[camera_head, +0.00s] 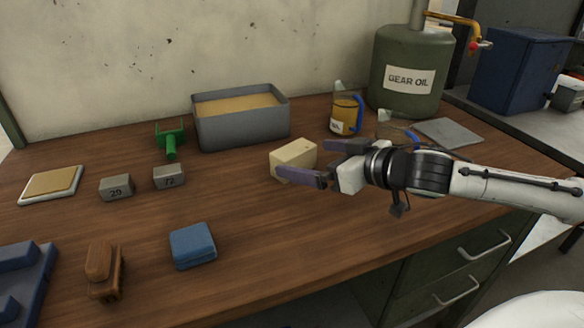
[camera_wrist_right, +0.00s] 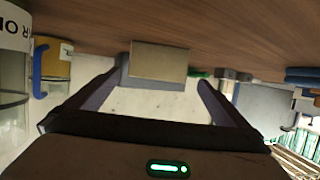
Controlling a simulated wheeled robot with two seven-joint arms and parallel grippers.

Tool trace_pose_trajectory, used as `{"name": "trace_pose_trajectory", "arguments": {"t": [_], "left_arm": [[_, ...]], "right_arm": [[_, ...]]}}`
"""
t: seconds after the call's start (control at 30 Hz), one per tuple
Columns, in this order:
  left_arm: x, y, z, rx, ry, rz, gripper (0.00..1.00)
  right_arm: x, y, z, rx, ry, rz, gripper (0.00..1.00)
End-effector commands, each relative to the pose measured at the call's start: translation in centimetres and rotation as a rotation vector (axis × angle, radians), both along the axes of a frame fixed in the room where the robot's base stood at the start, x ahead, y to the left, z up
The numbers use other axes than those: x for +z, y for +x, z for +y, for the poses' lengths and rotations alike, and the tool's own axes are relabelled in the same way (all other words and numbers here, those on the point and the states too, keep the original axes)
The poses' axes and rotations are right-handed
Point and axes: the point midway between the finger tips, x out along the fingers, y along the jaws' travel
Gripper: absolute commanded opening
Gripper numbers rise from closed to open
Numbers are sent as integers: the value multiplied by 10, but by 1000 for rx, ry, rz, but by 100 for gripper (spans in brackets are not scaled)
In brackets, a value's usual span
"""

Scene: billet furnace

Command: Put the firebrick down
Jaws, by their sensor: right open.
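The firebrick, a cream block (camera_head: 293,158), rests on the wooden table in front of the grey sand-filled tray. My right gripper (camera_head: 303,158) reaches in from the right with its two fingers spread. The firebrick lies at the fingertips; the near finger passes in front of its lower edge. In the right wrist view, which is upside down, the firebrick (camera_wrist_right: 159,60) sits against the table surface, between and beyond the open fingers (camera_wrist_right: 160,82), with a gap on each side. My left gripper is not in view.
The grey tray (camera_head: 240,129) stands behind. A jug of amber liquid (camera_head: 346,115), a glass vessel (camera_head: 392,127) and a gear oil can (camera_head: 408,75) stand at back right. Two numbered blocks (camera_head: 116,188), a blue block (camera_head: 193,246) and a brown object (camera_head: 104,270) lie left. The front middle is clear.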

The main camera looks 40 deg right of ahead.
Motion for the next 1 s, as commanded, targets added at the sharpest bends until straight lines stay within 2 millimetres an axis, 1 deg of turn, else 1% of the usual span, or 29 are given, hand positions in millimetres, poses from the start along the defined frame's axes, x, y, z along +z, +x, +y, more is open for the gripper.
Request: {"name": "trace_pose_trajectory", "arguments": {"t": [0.03, 0.13, 0.2, 0.3, 0.73, 0.8, 1.0], "left_arm": [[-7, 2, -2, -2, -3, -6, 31], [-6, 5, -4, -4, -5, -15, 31], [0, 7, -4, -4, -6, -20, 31], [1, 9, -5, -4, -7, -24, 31], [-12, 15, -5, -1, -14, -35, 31], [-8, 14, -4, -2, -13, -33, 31], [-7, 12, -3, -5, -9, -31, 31]], "right_arm": [[-6, 5, 0, 1, -7, -3, 100], [-6, 11, 0, -4, -7, -3, 100], [-3, 11, 0, -5, -1, -2, 100], [-3, 12, 0, -4, 0, -1, 100], [-5, 26, 1, -4, -3, -6, 100], [-3, 30, -1, -10, 2, -6, 100], [-4, 39, 1, -7, 3, -6, 100]]}}
